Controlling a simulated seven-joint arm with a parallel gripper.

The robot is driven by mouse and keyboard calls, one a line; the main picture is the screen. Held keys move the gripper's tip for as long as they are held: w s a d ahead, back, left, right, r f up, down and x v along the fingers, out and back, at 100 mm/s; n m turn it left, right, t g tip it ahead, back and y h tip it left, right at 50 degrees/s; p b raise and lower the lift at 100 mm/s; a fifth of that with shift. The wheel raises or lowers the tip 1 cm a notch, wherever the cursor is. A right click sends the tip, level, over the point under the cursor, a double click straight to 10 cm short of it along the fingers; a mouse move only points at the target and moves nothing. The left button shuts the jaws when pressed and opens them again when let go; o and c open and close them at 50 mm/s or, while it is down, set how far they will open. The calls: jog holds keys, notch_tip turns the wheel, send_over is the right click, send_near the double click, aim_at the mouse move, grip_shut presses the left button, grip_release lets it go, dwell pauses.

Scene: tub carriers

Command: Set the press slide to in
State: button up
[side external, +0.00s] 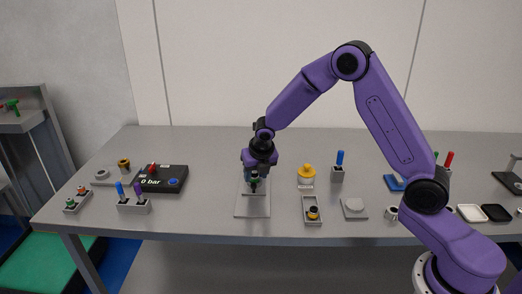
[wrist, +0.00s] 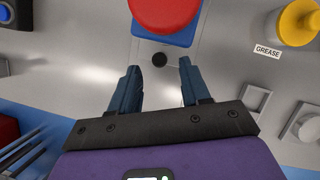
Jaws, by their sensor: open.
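My gripper (side external: 254,184) is over a light metal plate (side external: 252,208) left of the table's middle. In the wrist view its two blue-grey fingers (wrist: 160,70) are apart, with nothing held between them. My gripper hides that area in the side view. I cannot tell for sure which part is the press slide or how it is set.
A yellow knob (side external: 306,173) labelled GREASE (wrist: 267,51) stands to the right. A grey slotted box (side external: 312,211) and a square pad (side external: 354,208) are at the front right. The black "0 bar" panel (side external: 162,179) and a two-lever block (side external: 133,206) are to the left.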

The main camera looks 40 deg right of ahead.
jog(key=v, duration=1.3)
jog(key=s+m+g+y, duration=0.1)
jog(key=s+m+g, duration=0.1)
jog(key=s+m, duration=0.7)
jog(key=s+a+f+m+g+y, duration=0.1)
jog(key=s+m, duration=0.8)
jog(key=s, duration=1.7)
jog(key=shift+s+a+f+m+g, duration=0.3)
jog(key=shift+m+g, duration=0.1)
jog(key=shift+g, duration=0.1)
